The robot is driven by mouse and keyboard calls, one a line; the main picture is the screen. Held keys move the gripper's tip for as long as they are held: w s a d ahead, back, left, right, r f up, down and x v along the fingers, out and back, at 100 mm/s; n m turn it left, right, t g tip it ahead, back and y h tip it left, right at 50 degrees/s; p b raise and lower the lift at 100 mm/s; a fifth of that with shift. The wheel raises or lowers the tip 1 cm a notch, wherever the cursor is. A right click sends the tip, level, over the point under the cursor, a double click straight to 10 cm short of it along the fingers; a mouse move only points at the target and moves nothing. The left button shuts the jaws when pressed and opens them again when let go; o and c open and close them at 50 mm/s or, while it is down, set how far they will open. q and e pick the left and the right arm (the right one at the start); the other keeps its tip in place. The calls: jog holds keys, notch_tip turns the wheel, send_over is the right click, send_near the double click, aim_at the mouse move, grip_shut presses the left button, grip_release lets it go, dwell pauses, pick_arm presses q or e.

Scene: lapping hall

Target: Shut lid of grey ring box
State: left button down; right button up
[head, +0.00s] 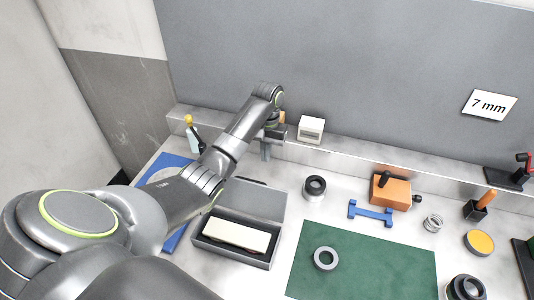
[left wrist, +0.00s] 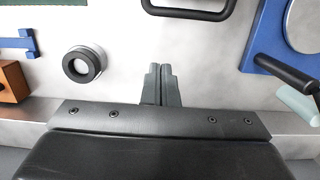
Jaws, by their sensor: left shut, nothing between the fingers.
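A grey box (head: 206,245) stands on the bench at the lower middle of the head view. A cream block (head: 236,235) lies in it. Its grey lid (head: 262,200) is open, tilted back on the far side. A dark loop (left wrist: 190,14), apparently the lid's handle, shows at the top of the left wrist view. My left gripper (head: 266,153) is beyond the lid, near the back ledge, pointing down. It is shut and empty, apart from the box; its fingers show in the wrist view (left wrist: 161,72). My right gripper is not in view.
Right of the box are a dark ring (head: 315,187), a blue holder (head: 370,213), an orange block (head: 390,190) and a green mat (head: 400,265) with a grey ring (head: 325,259). A blue board (head: 176,162) and a bottle (head: 193,137) are left. A white box (head: 311,129) stands behind.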

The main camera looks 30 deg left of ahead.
aim_at(248, 193)
pick_arm(q)
jog(key=s+d+f+p, duration=0.1)
jog(key=s+f+p, duration=0.3)
jog(key=f, duration=0.1)
jog(key=shift+f, duration=0.25)
jog(key=shift+w, duration=0.1)
dwell(0.4)
